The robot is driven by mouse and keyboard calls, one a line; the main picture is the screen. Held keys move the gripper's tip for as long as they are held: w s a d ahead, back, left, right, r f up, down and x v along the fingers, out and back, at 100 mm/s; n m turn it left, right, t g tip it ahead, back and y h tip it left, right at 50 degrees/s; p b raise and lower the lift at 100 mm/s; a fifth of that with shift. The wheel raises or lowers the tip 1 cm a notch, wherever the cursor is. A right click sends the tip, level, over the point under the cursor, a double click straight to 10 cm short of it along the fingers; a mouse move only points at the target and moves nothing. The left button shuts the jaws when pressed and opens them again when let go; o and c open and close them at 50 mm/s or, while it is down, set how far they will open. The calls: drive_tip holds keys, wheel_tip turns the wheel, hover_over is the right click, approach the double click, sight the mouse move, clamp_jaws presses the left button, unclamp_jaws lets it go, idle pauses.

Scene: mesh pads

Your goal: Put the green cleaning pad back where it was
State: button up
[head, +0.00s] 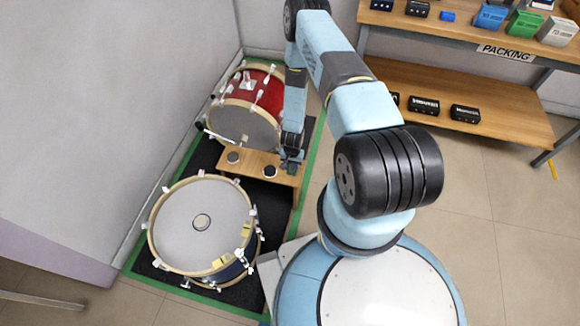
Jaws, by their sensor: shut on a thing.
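My gripper (291,160) points down over the right end of a small wooden bench (250,163). It is shut on a small dark green thing, which I take to be the green cleaning pad (291,168); the fingers hide most of it. I cannot tell whether the pad touches the bench top.
A red drum (240,122) stands just behind the bench, and a large drum with a pale head (190,225) stands in front. Both are on a black mat with a green border (302,190). Packing shelves (455,85) with small boxes stand at the right.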

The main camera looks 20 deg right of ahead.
sight(292, 165)
drive_tip(key=shift+f, duration=0.1)
drive_tip(key=o, duration=1)
drive_tip(key=shift+o, duration=0.2)
wheel_tip(292, 165, up, 12)
